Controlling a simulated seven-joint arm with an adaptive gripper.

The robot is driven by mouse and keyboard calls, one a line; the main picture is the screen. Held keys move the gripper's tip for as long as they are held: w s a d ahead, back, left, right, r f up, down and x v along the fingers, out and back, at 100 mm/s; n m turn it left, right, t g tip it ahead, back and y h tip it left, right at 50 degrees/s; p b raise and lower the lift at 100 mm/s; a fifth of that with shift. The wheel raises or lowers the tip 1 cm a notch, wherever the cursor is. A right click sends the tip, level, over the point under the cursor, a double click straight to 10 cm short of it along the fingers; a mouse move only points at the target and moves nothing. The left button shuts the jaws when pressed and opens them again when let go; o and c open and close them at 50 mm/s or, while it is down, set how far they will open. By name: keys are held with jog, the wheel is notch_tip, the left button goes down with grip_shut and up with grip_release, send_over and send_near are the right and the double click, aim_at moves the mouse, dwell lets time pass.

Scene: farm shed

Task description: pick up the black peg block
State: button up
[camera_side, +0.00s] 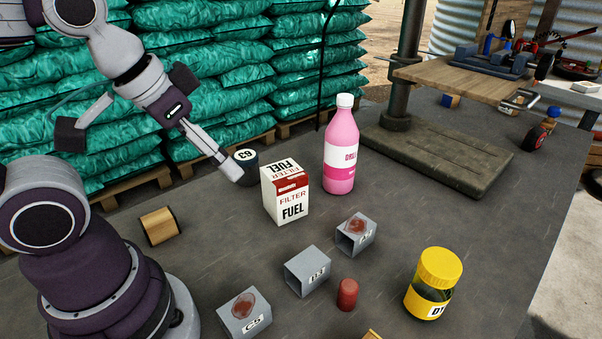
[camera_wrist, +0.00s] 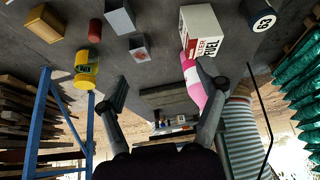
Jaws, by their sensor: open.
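No thing in either view clearly shows as a black peg block. The nearest match in colour is a round black piece (camera_side: 246,156) with a white label, standing behind the fuel filter carton in the side view. It also shows at the top right of the wrist view (camera_wrist: 259,15). My gripper (camera_wrist: 155,88) is open, its two fingers spread wide with nothing between them. In the side view a finger of my gripper (camera_side: 228,165) reaches down in front of the black piece and overlaps its left side. I cannot tell whether they touch.
The fuel filter carton (camera_side: 286,193) and a pink bottle (camera_side: 341,150) stand close by. Grey boxes (camera_side: 307,271), a red cylinder (camera_side: 347,294) and a yellow-lidded jar (camera_side: 434,282) stand in front. A wooden block (camera_side: 160,226) lies left. A heavy stand base (camera_side: 440,150) is right.

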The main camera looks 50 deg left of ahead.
jog(key=o, duration=0.3)
jog(key=n+g, duration=0.6)
jog(key=n, duration=1.2)
send_over(156, 217)
notch_tip(156, 217, down, 9)
jog(key=shift+w+d+f, duration=0.1)
jog(key=shift+d+f, duration=0.05)
notch_tip(156, 217, down, 10)
jog(key=shift+f, duration=0.1)
